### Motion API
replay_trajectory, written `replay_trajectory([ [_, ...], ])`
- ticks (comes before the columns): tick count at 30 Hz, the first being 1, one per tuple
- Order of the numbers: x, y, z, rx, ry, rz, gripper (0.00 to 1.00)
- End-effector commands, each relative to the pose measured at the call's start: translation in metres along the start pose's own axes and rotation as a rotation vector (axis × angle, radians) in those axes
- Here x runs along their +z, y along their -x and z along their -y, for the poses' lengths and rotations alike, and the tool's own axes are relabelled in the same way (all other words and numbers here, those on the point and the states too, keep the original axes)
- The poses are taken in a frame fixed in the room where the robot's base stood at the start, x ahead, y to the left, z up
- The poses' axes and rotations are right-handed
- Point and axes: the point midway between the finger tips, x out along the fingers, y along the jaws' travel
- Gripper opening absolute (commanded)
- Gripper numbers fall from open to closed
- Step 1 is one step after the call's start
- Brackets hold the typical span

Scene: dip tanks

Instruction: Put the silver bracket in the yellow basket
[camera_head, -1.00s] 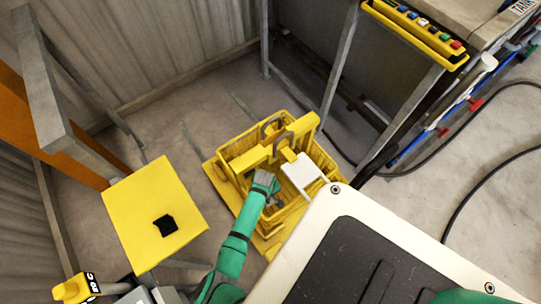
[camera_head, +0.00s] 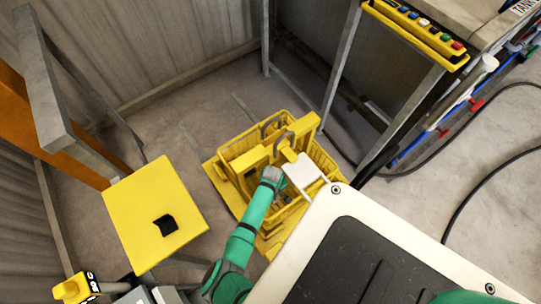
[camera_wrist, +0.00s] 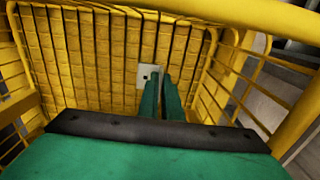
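The yellow basket (camera_head: 232,150) stands low on a yellow base beside the frame of the tanks, with an upright yellow handle structure across it. My gripper (camera_head: 272,174) reaches over and into it. In the wrist view my two green fingers (camera_wrist: 159,80) point down inside the basket, close together with a narrow gap. A small silver bracket (camera_wrist: 145,74) with a dark hole shows at the fingertips, partly hidden by the left finger; it seems held. Its height above the slatted basket floor (camera_wrist: 90,60) is hard to tell. The bracket is not distinguishable in the head view.
A white plate (camera_head: 303,172) sits at the basket's right side. A yellow stand (camera_head: 150,200) with a black patch is to the left. A white-edged dark surface (camera_head: 370,260) fills the lower right. Basket rim and side bars (camera_wrist: 270,85) stand close around my gripper.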

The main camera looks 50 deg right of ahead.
Motion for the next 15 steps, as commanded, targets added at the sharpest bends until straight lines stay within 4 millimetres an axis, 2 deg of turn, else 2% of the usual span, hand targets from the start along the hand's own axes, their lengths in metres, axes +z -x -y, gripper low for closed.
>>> replay_trajectory([
  [12,0.0002,-0.0082,-0.0005,0.001,-0.001,0.000,0.00],
  [13,0.0002,-0.0082,-0.0005,0.001,-0.001,0.000,0.12],
  [15,0.0002,-0.0082,-0.0004,0.001,-0.001,0.000,0.24],
])
